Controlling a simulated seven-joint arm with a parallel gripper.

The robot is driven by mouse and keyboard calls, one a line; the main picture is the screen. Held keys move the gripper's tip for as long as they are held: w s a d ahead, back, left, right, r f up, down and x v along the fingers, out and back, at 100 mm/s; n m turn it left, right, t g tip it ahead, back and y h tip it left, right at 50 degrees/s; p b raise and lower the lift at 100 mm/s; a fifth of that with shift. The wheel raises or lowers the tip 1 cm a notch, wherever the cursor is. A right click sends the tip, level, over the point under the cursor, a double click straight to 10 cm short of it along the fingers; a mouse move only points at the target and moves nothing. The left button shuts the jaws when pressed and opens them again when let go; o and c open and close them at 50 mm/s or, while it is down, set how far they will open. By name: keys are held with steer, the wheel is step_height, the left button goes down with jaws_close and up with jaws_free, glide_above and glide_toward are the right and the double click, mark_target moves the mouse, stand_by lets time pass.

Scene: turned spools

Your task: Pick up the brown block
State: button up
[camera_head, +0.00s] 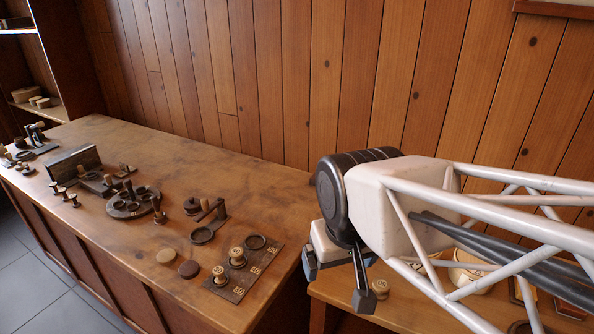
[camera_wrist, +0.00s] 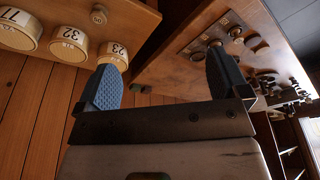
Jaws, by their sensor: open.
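A dark brown, block-like piece (camera_head: 74,163) stands on edge on the far left part of the long wooden table. It is the most block-shaped brown thing I see; I cannot tell for sure that it is the brown block. My gripper (camera_head: 337,286) hangs at the table's right end, far from that piece. In the wrist view my gripper (camera_wrist: 163,70) shows two blue pads wide apart with nothing between them. The block cannot be made out in the wrist view.
The long table (camera_head: 130,240) holds a round dark stand (camera_head: 130,207), a dark plate with spools (camera_head: 236,284) and loose discs (camera_head: 166,256). A lower surface at right bears a small spool (camera_head: 380,288). Numbered pale drums (camera_wrist: 68,43) show in the wrist view.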

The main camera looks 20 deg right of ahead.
steer(key=w+d+r+n, duration=0.1)
steer(key=w+r, duration=0.1)
steer(key=w, duration=0.7)
steer(key=w+d+r+n, duration=0.1)
steer(key=w+d+r, duration=0.1)
steer(key=w, duration=0.6)
steer(key=n+g, duration=0.3)
steer(key=n, duration=0.4)
glide_above(318, 176)
step_height(318, 176, down, 21)
steer(key=shift+s+d+r, duration=0.1)
steer(key=shift+d, duration=0.05)
steer(key=shift+w+d+f, duration=0.15)
steer(key=shift+w+f, duration=0.05)
steer(key=shift+f, duration=0.15)
steer(key=shift+f, duration=1.3)
steer(key=shift+s+a+f, duration=0.1)
steer(key=shift+a+f, duration=0.05)
steer(key=shift+f, duration=1.15)
steer(key=shift+s+a+f, duration=0.1)
steer(key=shift+f, duration=1.2)
